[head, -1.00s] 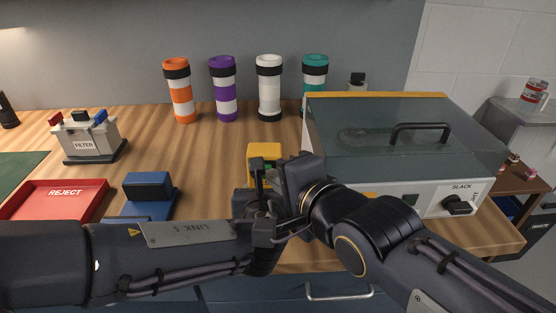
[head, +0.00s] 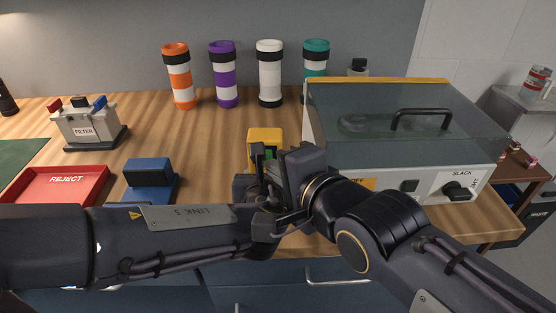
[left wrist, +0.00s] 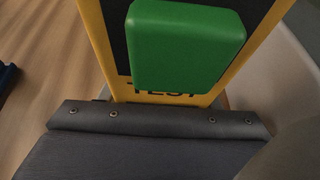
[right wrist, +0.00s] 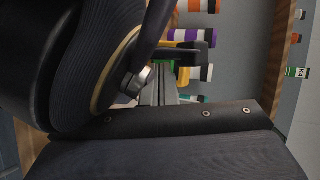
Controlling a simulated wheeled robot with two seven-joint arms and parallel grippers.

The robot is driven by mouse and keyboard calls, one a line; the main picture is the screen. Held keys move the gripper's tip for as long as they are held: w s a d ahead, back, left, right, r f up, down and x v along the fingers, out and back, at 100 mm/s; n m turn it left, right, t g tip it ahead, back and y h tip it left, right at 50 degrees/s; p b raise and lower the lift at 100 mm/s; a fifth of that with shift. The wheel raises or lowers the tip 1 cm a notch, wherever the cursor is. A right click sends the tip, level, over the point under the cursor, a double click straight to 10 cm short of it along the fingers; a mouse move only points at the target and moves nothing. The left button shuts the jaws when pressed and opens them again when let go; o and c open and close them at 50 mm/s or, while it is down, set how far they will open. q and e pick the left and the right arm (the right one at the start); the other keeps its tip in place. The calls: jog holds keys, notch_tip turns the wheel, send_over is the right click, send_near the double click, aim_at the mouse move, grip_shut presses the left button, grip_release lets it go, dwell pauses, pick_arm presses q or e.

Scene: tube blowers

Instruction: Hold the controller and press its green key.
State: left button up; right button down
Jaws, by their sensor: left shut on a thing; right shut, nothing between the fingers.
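The yellow controller (head: 265,135) stands upright over the front of the wooden bench in the head view, its lower part hidden by my grippers. Its green key (head: 270,153) shows partly between dark gripper parts. In the left wrist view the green key (left wrist: 187,45) is large and close, on a dark panel with yellow edges and a partly covered "TEST" label. My left gripper (head: 255,188) is shut on the controller from below. My right gripper (head: 281,168) is shut and empty, close in front of the key; whether it touches the key cannot be told.
A glass-lidded box (head: 400,130) stands just right of the grippers. A blue block on a base (head: 148,180), a red REJECT tray (head: 65,185) and a filter unit (head: 85,127) are at left. Several banded tubes (head: 224,75) stand at the back. Bench between is clear.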

jog(key=s, duration=0.3)
jog(key=shift+a+f, duration=0.1)
jog(key=shift+a, duration=0.05)
pick_arm(q)
jog(key=shift+r, duration=0.1)
pick_arm(e)
jog(key=shift+s+f, duration=0.1)
dwell(0.3)
pick_arm(q)
jog(key=o, duration=1.2)
